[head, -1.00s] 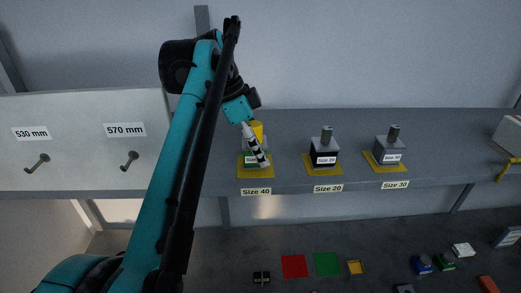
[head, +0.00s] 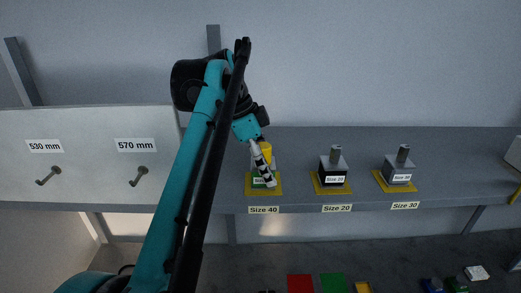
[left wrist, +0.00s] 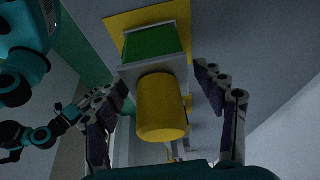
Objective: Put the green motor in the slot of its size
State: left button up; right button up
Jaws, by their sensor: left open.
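The green motor (head: 257,182) stands upright on the yellow pad (head: 249,191) above the "Size 40" label (head: 263,210). It has a grey plate and a thick yellow cylinder (head: 266,152) on top. My left gripper (head: 268,178) is at the motor, its striped finger in front of it. In the left wrist view the open fingers (left wrist: 163,82) stand apart on either side of the motor (left wrist: 155,43), with gaps visible beside the yellow cylinder (left wrist: 162,108). The motor's own label is too small and partly covered to read. My right gripper does not show.
A white panel (head: 93,180) with hooks is at left. Below lie red (head: 301,284) and green (head: 333,284) squares.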

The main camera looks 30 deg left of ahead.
pick_arm(q)
jog(key=v, duration=1.1)
jog(key=shift+p, duration=0.3)
